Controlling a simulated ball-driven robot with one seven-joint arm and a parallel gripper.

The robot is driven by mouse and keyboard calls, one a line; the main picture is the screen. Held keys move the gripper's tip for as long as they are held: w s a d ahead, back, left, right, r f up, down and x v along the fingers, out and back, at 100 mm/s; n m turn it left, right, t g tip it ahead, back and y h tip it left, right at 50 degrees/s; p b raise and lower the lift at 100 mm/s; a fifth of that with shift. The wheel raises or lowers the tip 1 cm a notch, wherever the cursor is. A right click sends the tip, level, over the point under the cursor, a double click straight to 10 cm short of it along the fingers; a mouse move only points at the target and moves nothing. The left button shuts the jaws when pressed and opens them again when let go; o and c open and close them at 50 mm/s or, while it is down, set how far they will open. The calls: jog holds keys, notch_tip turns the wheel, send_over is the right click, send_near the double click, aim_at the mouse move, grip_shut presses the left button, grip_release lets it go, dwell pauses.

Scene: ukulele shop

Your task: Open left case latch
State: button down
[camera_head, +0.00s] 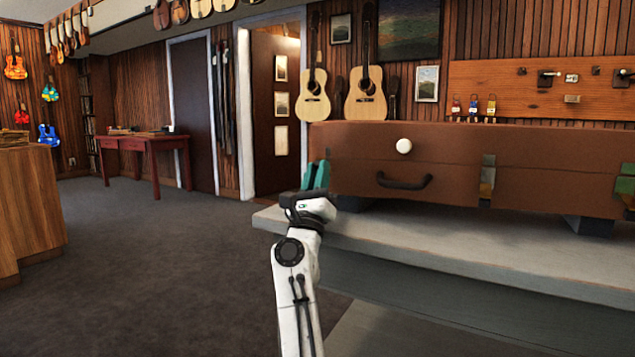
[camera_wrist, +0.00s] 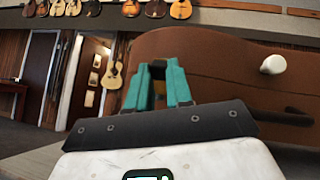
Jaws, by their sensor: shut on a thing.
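The brown case (camera_head: 440,190) lies on a grey bench, with a dark handle (camera_head: 404,182) and a white round knob (camera_head: 404,146) on its front. The knob also shows in the wrist view (camera_wrist: 273,64). My gripper (camera_head: 316,167) has teal fingers and is at the left end of the case front. In the wrist view my gripper (camera_wrist: 158,66) is shut on a small dark piece, the left case latch (camera_wrist: 158,72), mostly hidden between the fingers. Whether this latch is open or closed cannot be told. A middle latch (camera_head: 487,180) shows right of the handle.
The grey bench (camera_head: 450,240) sticks out in front of the case. Behind stand two guitars (camera_head: 366,95) and a wooden board (camera_head: 540,90) with small hardware and padlocks. A red table (camera_head: 150,142) is at the back left. The carpet (camera_head: 150,260) left of my arm is clear.

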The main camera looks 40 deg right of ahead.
dwell(0.3)
jog(key=c, duration=1)
grip_release()
jog(key=shift+f, duration=0.1)
jog(key=p+v, duration=0.1)
jog(key=v, duration=0.9)
jog(key=shift+s+a+f+p, duration=0.1)
jog(key=shift+a+f+p, duration=0.2)
jog(key=shift+p, duration=0.1)
